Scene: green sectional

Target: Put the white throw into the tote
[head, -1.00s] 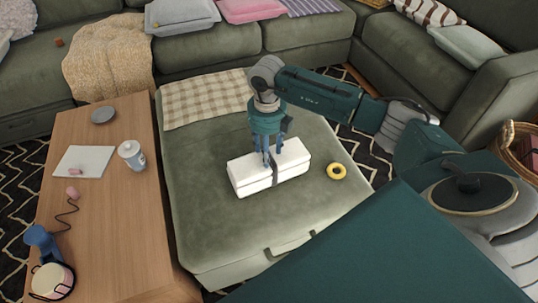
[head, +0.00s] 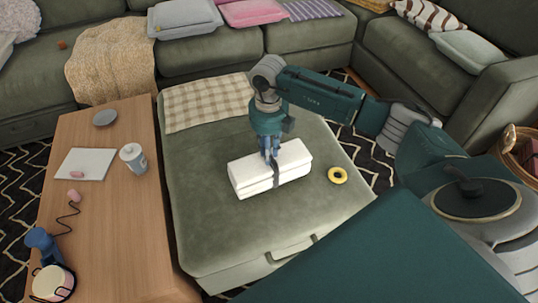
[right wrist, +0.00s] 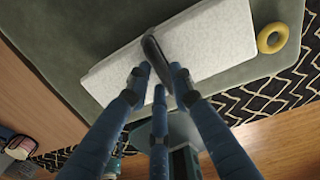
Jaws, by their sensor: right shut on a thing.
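The white throw (head: 250,178) is a folded, block-like bundle with a dark strap around its middle. It lies on the green ottoman (head: 215,225). My right gripper (head: 270,158) points down from above and is shut on the throw at its strap. In the right wrist view the fingers (right wrist: 155,80) close around the raised dark strap above the pale throw (right wrist: 215,45). The throw appears to rest on the ottoman. My left gripper is out of view. I cannot identify a tote with certainty; a wicker basket (head: 528,150) is cut off at the right edge.
A yellow ring (head: 337,175) lies right of the throw. A checked cloth (head: 200,103) covers the ottoman's back left. A wooden table (head: 115,240) at left holds a white canister (head: 133,158) and other small things. The ottoman's front is clear.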

